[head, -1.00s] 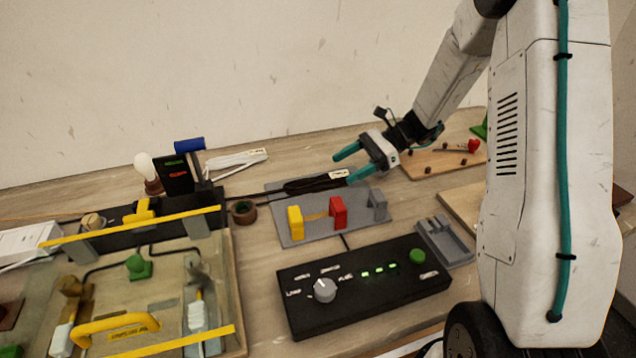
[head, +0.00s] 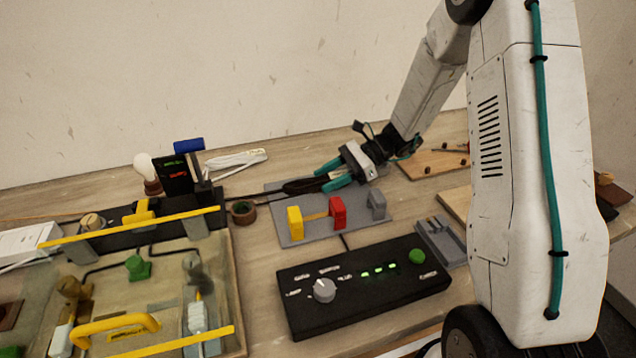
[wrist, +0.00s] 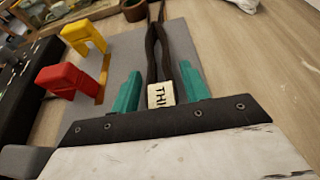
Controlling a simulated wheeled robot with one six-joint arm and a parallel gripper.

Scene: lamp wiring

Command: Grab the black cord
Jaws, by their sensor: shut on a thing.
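The black cord (head: 300,187) is a folded bundle lying over the back of a grey plate (head: 284,232). My gripper (head: 322,179) is at the cord's right end, its teal fingers low over the plate. In the wrist view the cord (wrist: 157,48) runs between the two fingers, with a pale lettered tag (wrist: 160,95) near the palm. My gripper is shut on the cord at this tagged end. The cord's far part trails left toward a brown ring (head: 243,211).
A yellow block (head: 295,222), a red block (head: 337,212) and a grey block (head: 376,205) stand on the plate near my gripper. A white cord bundle (head: 236,160) lies behind left. A black control box (head: 365,288) sits in front.

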